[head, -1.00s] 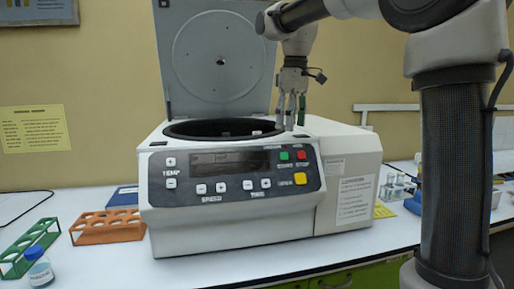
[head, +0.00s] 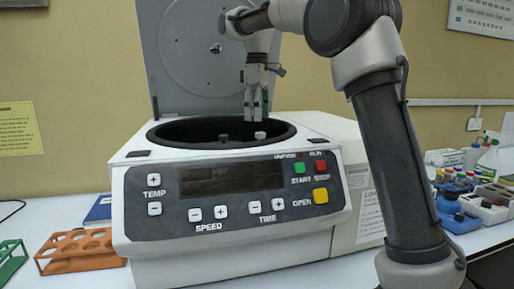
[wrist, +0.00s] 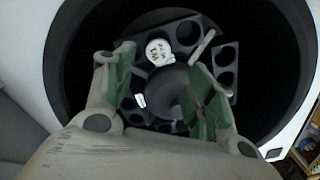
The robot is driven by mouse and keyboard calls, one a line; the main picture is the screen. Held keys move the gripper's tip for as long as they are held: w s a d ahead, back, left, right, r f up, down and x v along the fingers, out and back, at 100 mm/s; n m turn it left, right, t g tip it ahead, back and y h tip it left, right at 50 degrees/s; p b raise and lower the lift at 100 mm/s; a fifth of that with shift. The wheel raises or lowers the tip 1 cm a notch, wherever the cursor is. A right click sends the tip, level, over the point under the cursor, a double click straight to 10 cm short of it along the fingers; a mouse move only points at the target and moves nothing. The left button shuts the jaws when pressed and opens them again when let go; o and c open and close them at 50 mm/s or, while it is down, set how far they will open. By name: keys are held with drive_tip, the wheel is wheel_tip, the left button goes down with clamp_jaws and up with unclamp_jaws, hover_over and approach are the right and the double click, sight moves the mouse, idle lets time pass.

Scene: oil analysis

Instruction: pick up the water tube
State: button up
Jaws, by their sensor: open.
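The centrifuge (head: 230,205) stands on the bench with its lid up. In the wrist view its dark rotor (wrist: 225,65) shows several round holes. One hole holds a tube with a white, marked cap (wrist: 158,50), which I take as the water tube; the writing is too small to read. A small pale top (head: 260,135) shows above the rotor in the head view. My gripper (head: 256,120) points down into the bowl, and its open fingers show in the wrist view (wrist: 160,90). The capped tube is beyond the fingertips, nearer the left finger. Nothing is between the fingers.
The raised lid (head: 215,50) stands behind my gripper, and the bowl rim (head: 170,140) surrounds it. An orange rack (head: 80,250) and a green rack (head: 10,262) are at left. Bottles and boxes (head: 480,190) crowd the right bench.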

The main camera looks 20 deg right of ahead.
sight(260, 133)
drive_tip(key=shift+w+f, duration=0.1)
drive_tip(key=shift+f, duration=0.35)
drive_tip(key=f, duration=0.3)
drive_tip(key=d+f, duration=0.1)
drive_tip(key=f, duration=0.1)
drive_tip(key=shift+f, duration=0.9)
drive_tip(key=c, duration=1.2)
